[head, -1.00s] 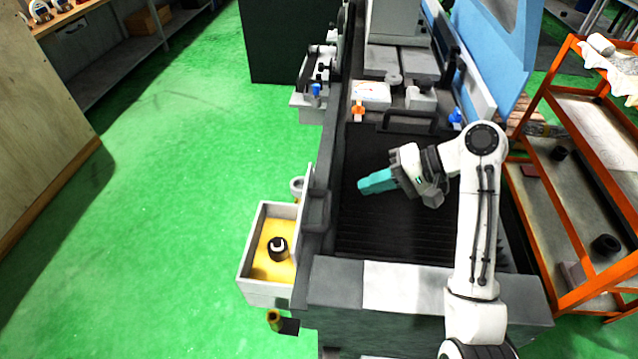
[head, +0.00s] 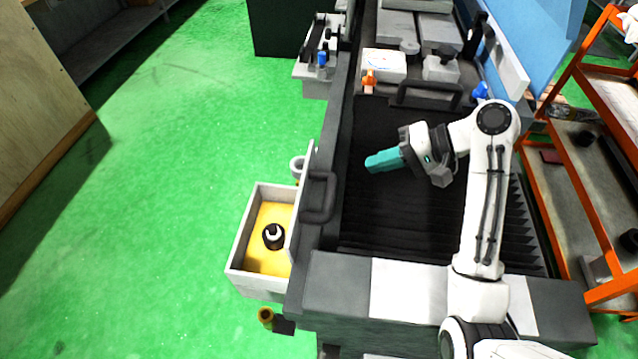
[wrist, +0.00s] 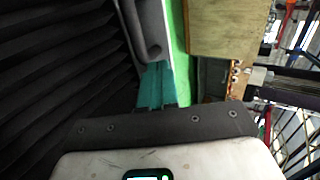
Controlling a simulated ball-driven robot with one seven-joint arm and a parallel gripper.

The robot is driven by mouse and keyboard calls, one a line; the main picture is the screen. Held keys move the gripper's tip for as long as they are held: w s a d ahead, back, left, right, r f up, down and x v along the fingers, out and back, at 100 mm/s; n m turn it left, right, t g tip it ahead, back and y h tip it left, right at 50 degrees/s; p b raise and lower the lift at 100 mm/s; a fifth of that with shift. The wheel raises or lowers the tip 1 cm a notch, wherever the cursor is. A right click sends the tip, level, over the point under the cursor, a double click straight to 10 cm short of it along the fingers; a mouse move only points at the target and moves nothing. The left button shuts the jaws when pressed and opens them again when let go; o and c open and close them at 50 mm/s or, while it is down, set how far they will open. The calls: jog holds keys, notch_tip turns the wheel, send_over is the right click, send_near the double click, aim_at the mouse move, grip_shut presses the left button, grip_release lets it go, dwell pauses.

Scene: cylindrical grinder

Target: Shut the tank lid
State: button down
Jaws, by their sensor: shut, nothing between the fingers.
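The tank (head: 236,258) is a white open box at the left side of the machine. It holds yellow liquid with a dark, white-topped fitting (head: 273,236) in it. Its lid (head: 304,200) looks like the thin pale panel standing upright along the tank's machine side, so the tank is open. A grey loop handle (head: 331,196) stands just right of the panel; I cannot tell what it is fixed to. My gripper (head: 369,165) has teal fingers, shut and empty, above the black bellows, right of and apart from the lid. The fingers also show in the wrist view (wrist: 156,86).
Black bellows (head: 400,220) cover the machine bed under my arm. A grey front ledge (head: 340,285) lies nearer. An orange rack (head: 560,215) stands at the right, a wooden cabinet (head: 45,120) at the left. The green floor (head: 170,190) left of the tank is clear.

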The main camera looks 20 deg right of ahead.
jog(key=f, duration=0.2)
send_near(305, 182)
jog(key=f, duration=0.2)
jog(key=a+f, duration=0.1)
jog(key=shift+w+a+f, duration=0.1)
jog(key=shift+w+f, duration=0.25)
jog(key=shift+w, duration=0.05)
jog(key=shift+w+a, duration=0.7)
jog(key=shift+a, duration=0.3)
jog(key=shift+w+a+f+p, duration=0.1)
jog(key=shift+w+a+p, duration=0.25)
jog(key=shift+a, duration=0.2)
jog(key=shift+w, duration=0.1)
